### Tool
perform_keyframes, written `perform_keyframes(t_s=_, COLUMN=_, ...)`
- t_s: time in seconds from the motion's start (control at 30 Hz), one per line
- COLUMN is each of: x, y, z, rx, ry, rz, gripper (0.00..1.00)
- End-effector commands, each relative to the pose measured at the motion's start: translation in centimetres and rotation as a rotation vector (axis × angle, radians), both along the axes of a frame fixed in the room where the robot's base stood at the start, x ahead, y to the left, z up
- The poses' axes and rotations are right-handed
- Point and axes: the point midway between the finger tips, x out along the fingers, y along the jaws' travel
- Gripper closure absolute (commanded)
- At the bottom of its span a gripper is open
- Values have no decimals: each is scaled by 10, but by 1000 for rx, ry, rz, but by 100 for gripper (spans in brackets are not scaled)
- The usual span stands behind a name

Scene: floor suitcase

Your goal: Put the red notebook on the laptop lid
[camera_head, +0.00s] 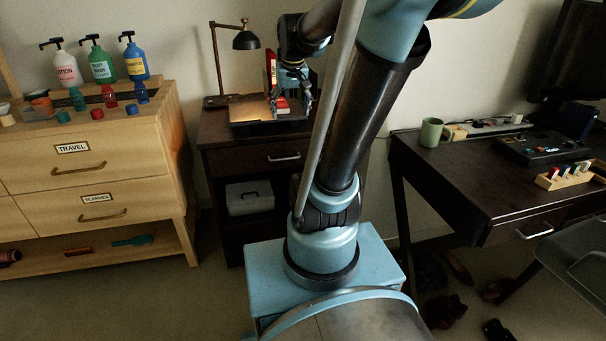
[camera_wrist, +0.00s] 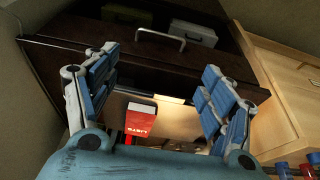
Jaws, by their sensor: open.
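The red notebook (camera_wrist: 141,120), with white lettering, shows between my spread fingers in the wrist view. In the head view its red cover (camera_head: 282,103) shows partly behind my fingers on the dark nightstand. My gripper (camera_head: 290,104) is open above the nightstand; in the wrist view its fingers (camera_wrist: 165,100) stand apart on both sides of the notebook, with no clear contact. A flat dark device (camera_head: 535,148) lies on the right desk and may be the closed laptop; I cannot tell for sure. Small items seem to lie on it.
A lamp (camera_head: 246,40) stands behind the nightstand's lit tray (camera_head: 250,123). A taller red item (camera_head: 271,66) stands close behind my gripper. Pump bottles (camera_head: 102,66) top the left dresser. A green mug (camera_head: 432,133) and a wooden rack (camera_head: 566,178) are on the desk (camera_head: 450,185).

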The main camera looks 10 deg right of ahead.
Motion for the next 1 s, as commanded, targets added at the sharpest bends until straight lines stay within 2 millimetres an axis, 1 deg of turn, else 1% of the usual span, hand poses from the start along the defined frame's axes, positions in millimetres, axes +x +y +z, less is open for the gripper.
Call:
perform_keyframes(t_s=0.03, x=-21, y=0, z=-10, rx=0, ry=9, rz=1, gripper=24)
perform_keyframes(t_s=0.2, x=-78, y=1, z=-44, rx=-2, ry=39, rz=4, gripper=24)
perform_keyframes(t_s=0.4, x=-139, y=1, z=-89, rx=-3, ry=74, rz=7, gripper=24)
perform_keyframes(t_s=0.5, x=-162, y=1, z=-109, rx=-4, ry=87, rz=9, gripper=24)
perform_keyframes(t_s=0.6, x=-178, y=1, z=-125, rx=-4, ry=98, rz=9, gripper=24)
perform_keyframes(t_s=0.7, x=-187, y=2, z=-133, rx=-5, ry=104, rz=11, gripper=24)
perform_keyframes(t_s=0.8, x=-190, y=2, z=-137, rx=-5, ry=107, rz=11, gripper=24)
perform_keyframes(t_s=1.0, x=-190, y=2, z=-136, rx=-5, ry=107, rz=11, gripper=24)
